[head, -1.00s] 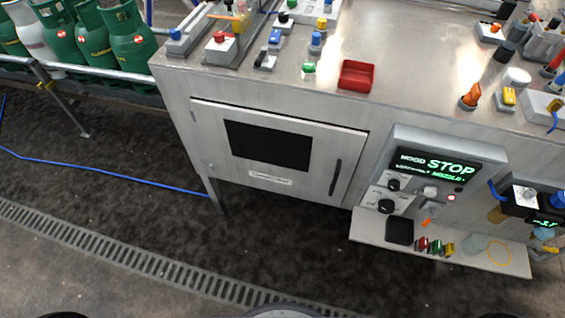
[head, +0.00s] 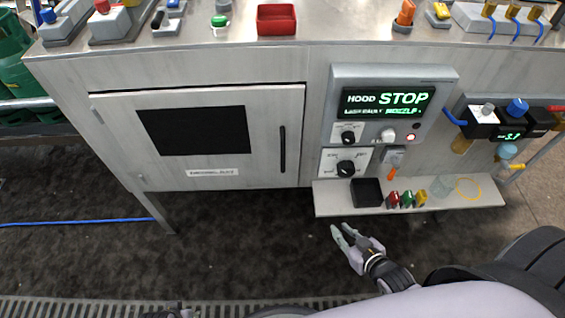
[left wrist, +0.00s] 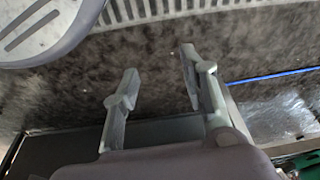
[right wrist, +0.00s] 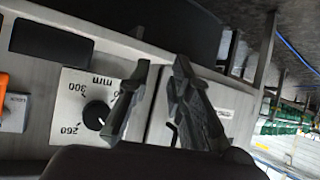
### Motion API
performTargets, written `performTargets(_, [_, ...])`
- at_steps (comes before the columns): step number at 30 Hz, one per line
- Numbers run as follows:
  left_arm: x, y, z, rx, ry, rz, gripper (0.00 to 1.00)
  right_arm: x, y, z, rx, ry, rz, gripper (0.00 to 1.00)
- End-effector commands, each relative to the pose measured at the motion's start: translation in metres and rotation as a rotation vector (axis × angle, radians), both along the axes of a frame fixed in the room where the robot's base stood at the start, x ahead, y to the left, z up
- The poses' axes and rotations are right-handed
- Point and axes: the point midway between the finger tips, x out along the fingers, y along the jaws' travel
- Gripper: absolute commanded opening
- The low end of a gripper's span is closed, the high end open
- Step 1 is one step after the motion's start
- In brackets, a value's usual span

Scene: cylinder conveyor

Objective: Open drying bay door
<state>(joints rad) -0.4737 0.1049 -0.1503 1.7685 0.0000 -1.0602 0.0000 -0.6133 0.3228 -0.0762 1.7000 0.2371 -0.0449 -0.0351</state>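The drying bay door (head: 215,165) is a pale metal panel with a dark window (head: 197,131), a small label and a vertical black handle (head: 283,149) near its right edge. It looks closed. My right gripper (head: 342,232) is below and to the right of the door, in front of the shelf. In the right wrist view the right gripper (right wrist: 160,85) has its fingers apart with nothing between them; a knob panel and a dark curved piece show behind. My left gripper (left wrist: 158,92) is open and empty above the dark floor; only a small part of that arm may show in the head view.
A control box with a STOP display (head: 388,101) and knobs sits right of the door. A red tray (head: 277,19) is on the bench top. Floor before the door is clear.

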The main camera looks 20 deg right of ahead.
Motion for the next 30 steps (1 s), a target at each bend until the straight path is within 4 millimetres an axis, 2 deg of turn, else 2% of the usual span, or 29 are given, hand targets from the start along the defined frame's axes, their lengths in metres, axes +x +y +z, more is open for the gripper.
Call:
performTargets(1, [0.007, -0.001, 0.003, -0.002, -0.020, 0.002, 0.40, 0.011, 0.005, 0.014, 0.015, -0.078, 0.020, 0.20])
performTargets(4, [0.012, -0.001, 0.035, -0.004, -0.042, 0.006, 0.40, 0.026, 0.020, 0.068, 0.056, -0.226, 0.062, 0.20])
performTargets(6, [0.012, 0.000, 0.056, -0.004, -0.056, 0.008, 0.40, 0.030, 0.032, 0.106, 0.086, -0.317, 0.093, 0.20])
performTargets(9, [0.006, 0.001, 0.083, -0.004, -0.071, 0.011, 0.40, 0.030, 0.048, 0.151, 0.126, -0.420, 0.133, 0.20])
performTargets(13, [-0.001, 0.003, 0.106, -0.005, -0.081, 0.013, 0.40, 0.025, 0.061, 0.190, 0.162, -0.501, 0.167, 0.20])
performTargets(16, [-0.004, 0.003, 0.115, -0.004, -0.085, 0.013, 0.40, 0.024, 0.066, 0.204, 0.174, -0.527, 0.178, 0.20])
performTargets(20, [-0.004, 0.003, 0.116, -0.004, -0.085, 0.013, 0.40, 0.031, 0.069, 0.209, 0.177, -0.537, 0.179, 0.20])
performTargets(30, [0.000, 0.002, 0.112, -0.009, -0.103, 0.011, 0.40, 0.084, 0.086, 0.209, 0.178, -0.538, 0.179, 0.20])
